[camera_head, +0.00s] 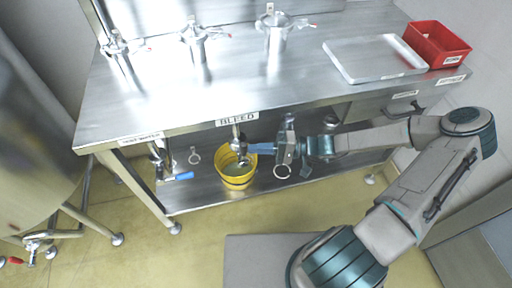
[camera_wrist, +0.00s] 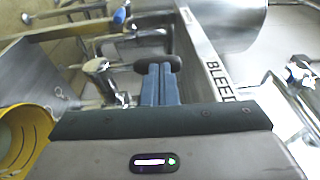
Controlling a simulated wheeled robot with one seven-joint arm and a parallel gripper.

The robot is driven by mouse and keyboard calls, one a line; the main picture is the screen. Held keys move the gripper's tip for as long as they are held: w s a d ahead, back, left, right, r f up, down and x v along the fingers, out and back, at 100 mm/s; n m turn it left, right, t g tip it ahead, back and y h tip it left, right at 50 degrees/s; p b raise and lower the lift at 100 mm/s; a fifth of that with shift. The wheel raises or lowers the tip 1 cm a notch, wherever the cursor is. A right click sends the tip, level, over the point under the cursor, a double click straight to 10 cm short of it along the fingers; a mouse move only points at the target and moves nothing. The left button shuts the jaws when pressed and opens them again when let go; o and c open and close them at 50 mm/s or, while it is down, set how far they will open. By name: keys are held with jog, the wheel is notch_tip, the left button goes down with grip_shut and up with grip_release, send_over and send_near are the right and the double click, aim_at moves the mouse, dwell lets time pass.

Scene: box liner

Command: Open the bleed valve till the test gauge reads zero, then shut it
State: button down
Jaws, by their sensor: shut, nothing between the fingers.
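The label BLEED (camera_head: 237,119) is on the bench's front edge. Below it a small metal valve (camera_head: 237,145) hangs over a yellow bucket (camera_head: 236,180). In the wrist view the metal valve fitting (camera_wrist: 100,68) has a dark rounded handle (camera_wrist: 172,63) reaching to my fingertips. My gripper (camera_head: 252,149) comes in from the right, its blue fingers pressed together and empty, tips at or very near the handle. Contact is unclear. In the wrist view my gripper (camera_wrist: 159,70) shows both fingers side by side. I cannot make out a test gauge face or reading.
Another valve with a blue lever (camera_head: 178,176) is under the bench at left. Metal fittings with clamps (camera_head: 276,38) stand on the bench top. A tray (camera_head: 375,57) and red bin (camera_head: 437,44) are at right. A steel tank (camera_head: 35,130) stands at left.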

jog(key=d, duration=1.4)
jog(key=shift+w+f, duration=0.25)
jog(key=shift+f, duration=0.15)
